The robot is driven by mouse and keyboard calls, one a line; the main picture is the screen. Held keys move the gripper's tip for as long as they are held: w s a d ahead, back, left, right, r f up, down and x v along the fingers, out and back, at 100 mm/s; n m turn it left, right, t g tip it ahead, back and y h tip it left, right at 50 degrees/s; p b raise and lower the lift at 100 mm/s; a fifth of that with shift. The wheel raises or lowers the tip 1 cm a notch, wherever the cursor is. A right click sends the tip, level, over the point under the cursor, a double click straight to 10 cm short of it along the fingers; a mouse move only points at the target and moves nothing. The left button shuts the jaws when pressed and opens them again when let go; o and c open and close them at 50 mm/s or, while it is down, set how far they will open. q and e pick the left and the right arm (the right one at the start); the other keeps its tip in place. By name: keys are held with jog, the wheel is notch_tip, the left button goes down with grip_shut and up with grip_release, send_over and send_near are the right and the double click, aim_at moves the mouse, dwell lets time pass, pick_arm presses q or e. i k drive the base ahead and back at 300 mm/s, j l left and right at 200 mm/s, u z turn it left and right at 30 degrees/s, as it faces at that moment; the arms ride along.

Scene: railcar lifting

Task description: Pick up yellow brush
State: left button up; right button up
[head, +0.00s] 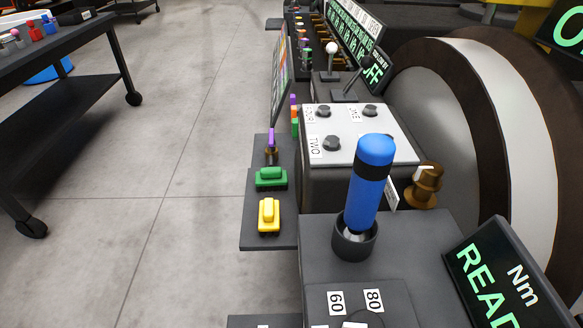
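A small yellow brush (268,215) with a raised yellow grip and a dark underside lies on a grey shelf (262,240) that juts out left of the console. A green brush (271,178) of like shape lies just behind it on the same shelf. Neither of my grippers shows in the head view.
A blue-handled tool (367,185) stands upright in a dark cup to the right of the shelf. A white panel with knobs (345,133) is behind it. A purple-topped item (271,145) stands at the shelf's back. A black cart (60,60) is far left; open floor lies between.

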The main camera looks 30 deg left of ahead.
aim_at(268, 208)
jog(key=u, duration=0.85)
